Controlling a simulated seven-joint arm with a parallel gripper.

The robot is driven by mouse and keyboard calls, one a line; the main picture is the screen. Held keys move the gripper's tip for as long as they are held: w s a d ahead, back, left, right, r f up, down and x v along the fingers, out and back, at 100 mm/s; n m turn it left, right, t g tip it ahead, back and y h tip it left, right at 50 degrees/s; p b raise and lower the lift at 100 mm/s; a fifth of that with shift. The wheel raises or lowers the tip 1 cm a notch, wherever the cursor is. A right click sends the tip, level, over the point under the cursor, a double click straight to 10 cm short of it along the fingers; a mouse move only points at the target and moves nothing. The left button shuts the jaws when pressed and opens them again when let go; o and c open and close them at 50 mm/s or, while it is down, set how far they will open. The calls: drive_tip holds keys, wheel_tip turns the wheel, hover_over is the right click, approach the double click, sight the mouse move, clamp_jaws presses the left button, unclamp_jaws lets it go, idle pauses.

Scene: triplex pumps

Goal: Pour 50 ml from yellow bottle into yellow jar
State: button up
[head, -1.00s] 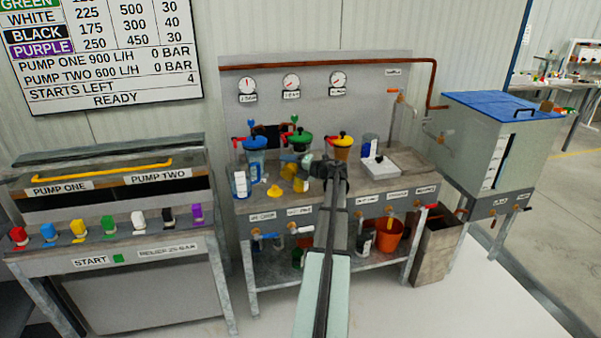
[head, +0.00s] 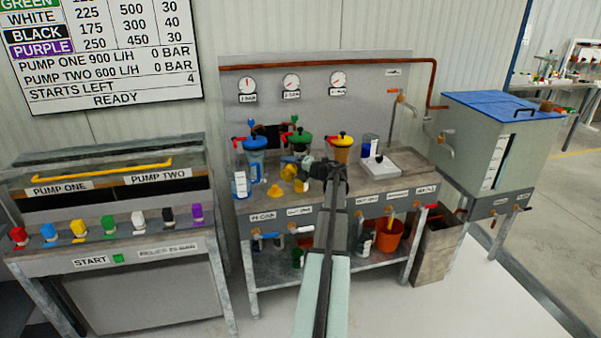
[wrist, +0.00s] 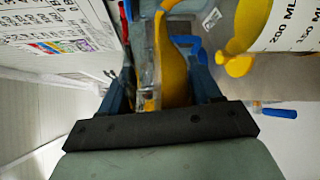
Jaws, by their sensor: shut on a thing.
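My gripper (head: 318,168) is over the middle of the bench, in front of the jars. It is shut on the yellow bottle (head: 290,172), which appears tilted and is partly hidden by the gripper. In the wrist view the yellow bottle (wrist: 174,78) lies between the blue fingers. The yellow jar (head: 342,152), with a yellow top, stands at the back of the bench, just behind and right of the gripper. A white scale (wrist: 283,25) marked 200 ML and 150 ML is close at the right of the wrist view. I cannot tell the liquid level.
A blue jar (head: 254,158) and a green jar (head: 300,145) stand left of the yellow jar. A blue bottle (head: 240,185) and a small yellow piece (head: 274,191) are on the bench at left. A white tray (head: 398,163) is at right.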

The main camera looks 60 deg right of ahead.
drive_tip(key=shift+f, duration=0.2)
idle(0.6)
drive_tip(key=shift+m, duration=0.3)
wheel_tip(320, 180, up, 2)
drive_tip(key=shift+a+r+n, duration=0.1)
drive_tip(key=shift+r+n, duration=0.1)
drive_tip(key=shift+n, duration=0.7)
drive_tip(key=shift+f+n+h, duration=0.3)
drive_tip(key=shift+f, duration=0.15)
drive_tip(key=shift+f+n, duration=0.2)
drive_tip(key=shift+n, duration=0.2)
drive_tip(key=shift+d, duration=0.2)
